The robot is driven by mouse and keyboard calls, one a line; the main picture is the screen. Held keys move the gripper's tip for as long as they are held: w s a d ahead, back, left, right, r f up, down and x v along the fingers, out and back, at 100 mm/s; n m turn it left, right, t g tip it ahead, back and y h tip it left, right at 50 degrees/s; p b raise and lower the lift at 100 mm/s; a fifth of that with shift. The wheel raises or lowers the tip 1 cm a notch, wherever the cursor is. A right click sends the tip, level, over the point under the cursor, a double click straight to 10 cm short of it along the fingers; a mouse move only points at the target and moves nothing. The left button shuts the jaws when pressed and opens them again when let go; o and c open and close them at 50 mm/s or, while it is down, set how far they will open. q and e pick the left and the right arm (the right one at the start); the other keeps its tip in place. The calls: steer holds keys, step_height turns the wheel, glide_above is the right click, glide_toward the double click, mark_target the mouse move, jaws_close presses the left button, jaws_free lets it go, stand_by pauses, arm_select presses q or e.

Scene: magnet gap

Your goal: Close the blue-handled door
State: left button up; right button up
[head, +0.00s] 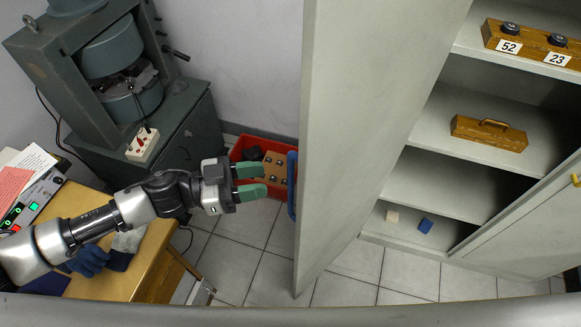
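The blue handle (292,185) is on the left face of a grey cabinet door (345,120). The door stands open, swung out toward me, and the shelves to its right are exposed. My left gripper (262,182) is just left of the handle, its two green-padded fingers apart and pointing right toward it. The fingers look empty, and a gap shows between the fingertips and the handle. My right gripper is not in view.
The cabinet shelves (440,165) hold wooden boxes and small blocks. A yellow-handled door (535,220) covers the right part. A red crate (270,155) sits on the floor behind my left gripper. A wooden table (120,270) and a grey machine (110,70) stand at left.

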mark_target(291, 175)
arm_select(q)
steer(key=d, duration=0.3)
steer(key=w+d+p, duration=0.1)
steer(key=d, duration=0.3)
steer(key=shift+w+p, duration=0.15)
steer(key=shift+p, duration=0.15)
steer(key=c, duration=0.7)
jaws_close()
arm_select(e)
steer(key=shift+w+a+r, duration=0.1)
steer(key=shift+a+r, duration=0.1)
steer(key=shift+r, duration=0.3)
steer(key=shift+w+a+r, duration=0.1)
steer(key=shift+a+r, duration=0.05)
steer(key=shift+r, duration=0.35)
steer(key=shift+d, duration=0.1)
